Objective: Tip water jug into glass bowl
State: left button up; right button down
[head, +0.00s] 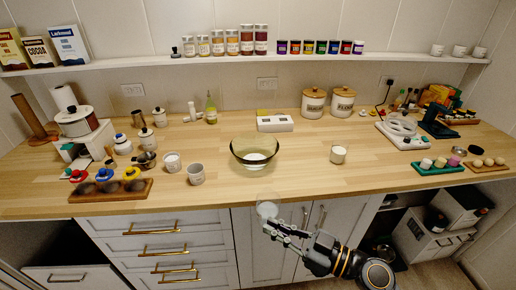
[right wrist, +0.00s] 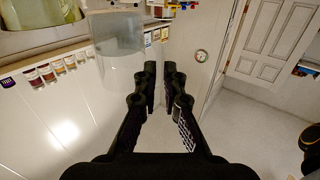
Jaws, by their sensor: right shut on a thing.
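The glass bowl (head: 240,158), greenish and see-through, stands upright on the middle of the wooden counter, near its front edge. My right gripper (head: 272,226) is in front of the counter, below and slightly right of the bowl. It is shut on the clear water jug (head: 267,209), which shows faintly at the counter's front edge, apart from the bowl. In the right wrist view the jug (right wrist: 118,50) is a see-through vessel with a greyish upper part, left of my fingers (right wrist: 160,80). The grasped part is hard to make out. My left gripper is not in view.
A small white-filled cup (head: 338,155) stands right of the bowl. Left are a grey mug (head: 196,174) and a dark wooden tray (head: 110,195). A white box (head: 275,123) is behind the bowl.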

aim_at(254, 150)
jog(key=i+l, duration=0.15)
jog(key=l, duration=0.2)
jog(key=i+l, duration=0.1)
jog(key=l, duration=0.3)
jog(key=i+l, duration=0.15)
jog(key=l, duration=0.2)
jog(key=i+l, duration=0.1)
jog(key=l, duration=0.3)
jog(key=u, duration=1.05)
